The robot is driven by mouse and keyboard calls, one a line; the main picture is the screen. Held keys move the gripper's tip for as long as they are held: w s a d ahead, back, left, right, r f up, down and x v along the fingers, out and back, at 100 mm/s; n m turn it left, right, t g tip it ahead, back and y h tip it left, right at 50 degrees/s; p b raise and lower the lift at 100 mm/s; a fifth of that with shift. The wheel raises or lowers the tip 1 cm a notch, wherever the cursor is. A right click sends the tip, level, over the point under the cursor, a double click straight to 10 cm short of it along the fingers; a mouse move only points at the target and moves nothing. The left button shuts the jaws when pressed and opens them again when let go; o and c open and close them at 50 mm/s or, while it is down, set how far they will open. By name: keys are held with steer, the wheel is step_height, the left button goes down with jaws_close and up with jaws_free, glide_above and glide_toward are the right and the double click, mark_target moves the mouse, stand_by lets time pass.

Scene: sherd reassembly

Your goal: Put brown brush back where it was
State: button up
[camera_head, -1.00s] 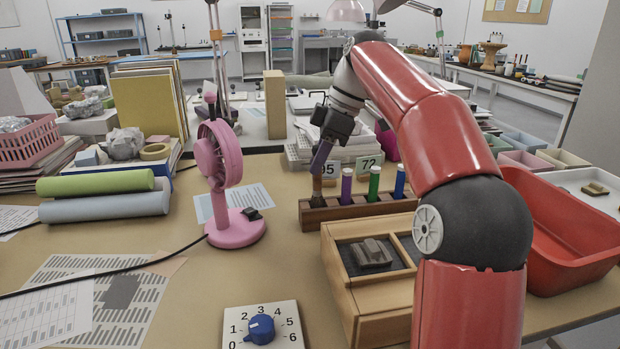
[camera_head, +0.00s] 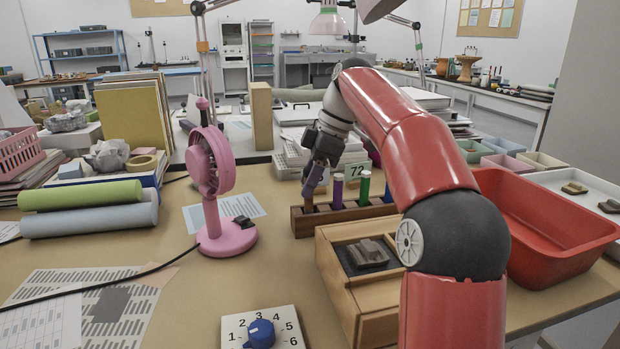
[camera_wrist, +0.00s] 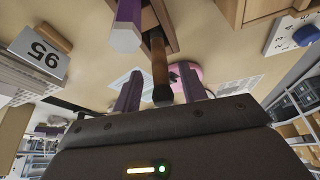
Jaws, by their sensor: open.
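The brown brush (camera_wrist: 159,64) stands in the end slot of the dark wooden rack (camera_head: 345,217), at the rack's left end in the head view. Its dark tip points toward my wrist camera. My gripper (camera_head: 312,187) is just above that slot. In the wrist view, its two purple fingers stand apart, one on each side of the brush, with visible gaps. Beside it in the rack stand a purple-handled tool (camera_head: 337,190), a green one (camera_head: 364,187) and a blue one, partly hidden by my arm. The brush is mostly hidden by my gripper in the head view.
A pink fan (camera_head: 212,185) stands left of the rack. A wooden box (camera_head: 345,280) with compartments is in front of it. A red tub (camera_head: 545,235) is at the right.

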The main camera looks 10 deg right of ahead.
steer(key=shift+f+b, duration=0.1)
steer(key=shift+b, duration=0.3)
steer(key=p+v, duration=0.3)
steer(key=v, duration=0.5)
steer(key=shift+d, duration=0.3)
steer(key=shift+s+f, duration=0.1)
